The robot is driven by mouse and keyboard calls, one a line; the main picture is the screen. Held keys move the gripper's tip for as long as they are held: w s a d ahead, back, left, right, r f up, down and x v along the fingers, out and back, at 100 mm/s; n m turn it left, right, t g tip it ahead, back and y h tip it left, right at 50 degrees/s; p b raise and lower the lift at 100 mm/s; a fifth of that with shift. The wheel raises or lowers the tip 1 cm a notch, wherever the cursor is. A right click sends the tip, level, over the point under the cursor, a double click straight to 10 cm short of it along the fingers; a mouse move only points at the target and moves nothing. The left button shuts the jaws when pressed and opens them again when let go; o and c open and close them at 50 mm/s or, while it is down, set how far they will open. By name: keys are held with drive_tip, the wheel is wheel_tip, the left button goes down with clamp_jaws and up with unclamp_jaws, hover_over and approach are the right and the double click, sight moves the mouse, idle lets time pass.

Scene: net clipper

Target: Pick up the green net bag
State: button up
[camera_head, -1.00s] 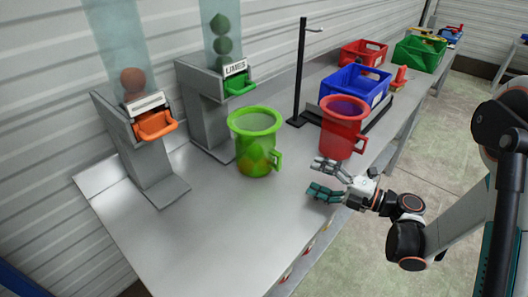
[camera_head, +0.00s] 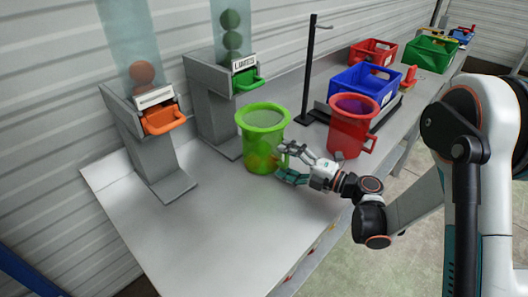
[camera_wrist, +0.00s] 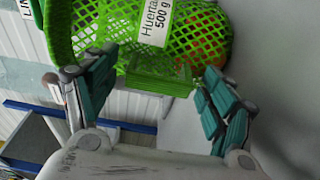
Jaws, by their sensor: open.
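The green net bag (camera_head: 263,158) stands upright on the metal table, with a wide green rim and orange contents showing through its mesh. In the wrist view the green net bag (camera_wrist: 203,28) carries a white label reading "Huerta 500 g". Its green handle (camera_wrist: 160,75) lies between my parted fingers. My gripper (camera_head: 284,163) is open at the right side of the bag, at handle height. In the wrist view my gripper (camera_wrist: 160,92) has one finger on each side of the handle, with gaps visible. In the head view my fingers hide the handle.
A red net bag (camera_head: 352,128) stands close to the right of my gripper. Two grey dispensers with an orange tray (camera_head: 163,119) and a green tray (camera_head: 248,83) stand behind. A black post (camera_head: 308,75) and a blue crate (camera_head: 361,83) are farther back. The front left table is clear.

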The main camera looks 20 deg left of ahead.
drive_tip(key=c, duration=1.2)
drive_tip(key=shift+r, duration=0.15)
